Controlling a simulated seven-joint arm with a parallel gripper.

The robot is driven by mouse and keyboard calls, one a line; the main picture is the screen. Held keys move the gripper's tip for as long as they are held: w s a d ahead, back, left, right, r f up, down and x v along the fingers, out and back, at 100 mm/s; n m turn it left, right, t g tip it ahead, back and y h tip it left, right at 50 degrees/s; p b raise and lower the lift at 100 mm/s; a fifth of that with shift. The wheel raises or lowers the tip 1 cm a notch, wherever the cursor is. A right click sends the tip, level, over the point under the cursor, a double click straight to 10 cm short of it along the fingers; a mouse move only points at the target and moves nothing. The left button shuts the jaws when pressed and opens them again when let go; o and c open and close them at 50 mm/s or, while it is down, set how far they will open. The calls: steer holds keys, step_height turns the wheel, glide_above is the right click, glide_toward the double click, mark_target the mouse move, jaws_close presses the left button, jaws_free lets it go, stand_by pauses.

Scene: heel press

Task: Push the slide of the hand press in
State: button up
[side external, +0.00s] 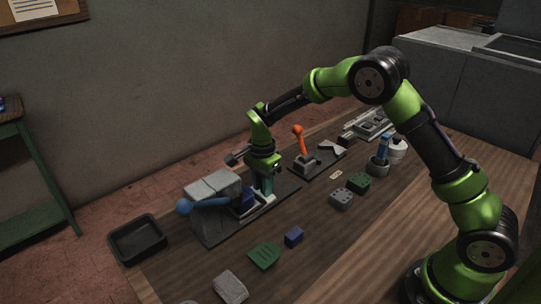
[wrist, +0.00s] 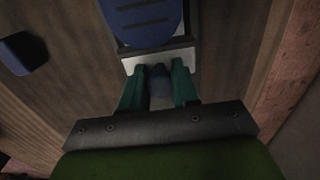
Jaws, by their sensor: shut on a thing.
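The hand press (side external: 213,186) stands on a dark base plate at the left of the bench, with a grey body and a blue ball-ended lever (side external: 185,206). Its light slide (side external: 262,203) sticks out of the press on the right. In the wrist view the slide's pale end plate (wrist: 130,65) lies just ahead of my gripper, with a blue piece (wrist: 145,22) on the slide beyond it. My gripper (wrist: 159,88) points down at the slide's outer end, its teal fingers shut around a dark blue-grey knob (wrist: 160,74). The arm partly hides the slide in the side view.
A black tray (side external: 113,245) is at the near left. A blue block (side external: 293,237), green plate (side external: 264,256) and grey block (side external: 230,288) lie in front of the press. An orange-levered device (side external: 299,140) stands behind my gripper. Green (side external: 358,183) and grey (side external: 341,199) blocks lie right.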

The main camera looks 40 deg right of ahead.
mark_target(252, 191)
steer(key=shift+a, duration=1.85)
steer(key=o, duration=0.4)
steer(key=shift+a, duration=0.15)
steer(key=o, duration=1.2)
steer(key=shift+r, duration=0.15)
steer(key=shift+r, duration=1.6)
steer(key=shift+d+r, duration=0.35)
steer(key=shift+d, duration=0.45)
steer(key=shift+d+r, duration=0.3)
steer(key=shift+d, duration=0.45)
steer(key=shift+d+r, duration=0.35)
steer(key=shift+d, duration=0.45)
